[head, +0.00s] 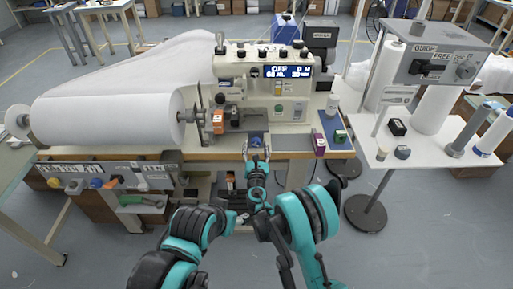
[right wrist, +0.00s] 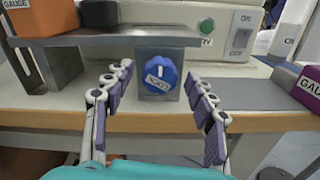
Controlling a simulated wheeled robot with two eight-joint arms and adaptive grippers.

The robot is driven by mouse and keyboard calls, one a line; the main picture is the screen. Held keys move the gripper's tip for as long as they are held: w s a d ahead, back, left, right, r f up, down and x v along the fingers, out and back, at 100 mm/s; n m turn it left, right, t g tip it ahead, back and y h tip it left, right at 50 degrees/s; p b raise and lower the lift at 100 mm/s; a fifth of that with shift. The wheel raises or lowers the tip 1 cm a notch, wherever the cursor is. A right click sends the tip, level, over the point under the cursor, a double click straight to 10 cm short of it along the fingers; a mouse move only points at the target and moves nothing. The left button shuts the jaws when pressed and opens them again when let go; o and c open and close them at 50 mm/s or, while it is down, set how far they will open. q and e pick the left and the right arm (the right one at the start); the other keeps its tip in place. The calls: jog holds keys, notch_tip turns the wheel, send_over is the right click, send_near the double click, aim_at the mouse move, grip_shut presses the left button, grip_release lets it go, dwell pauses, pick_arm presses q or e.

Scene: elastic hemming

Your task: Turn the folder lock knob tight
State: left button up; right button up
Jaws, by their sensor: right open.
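The folder lock knob (right wrist: 160,73) is blue and round, with a white pointer line and lettering on its face. It sits on the front of a grey metal bracket (right wrist: 100,41) at the machine's front edge. In the head view the knob (head: 256,142) is small, beyond my right gripper's fingertips. My right gripper (head: 256,154) is open and empty of anything clasped. In the right wrist view its fingers (right wrist: 159,82) stand left and right of the knob, with visible gaps on both sides.
The sewing machine (head: 240,68) stands behind the knob on a wood-edged table (head: 225,155). An orange gauge block (head: 218,122) is to the left. A purple block (head: 319,144) is at the right table edge. A white fabric roll (head: 105,118) lies left.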

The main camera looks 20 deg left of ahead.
jog(key=shift+w+a, duration=0.1)
jog(key=shift+w, duration=0.2)
jog(key=c, duration=1.2)
jog(key=shift+o, duration=0.2)
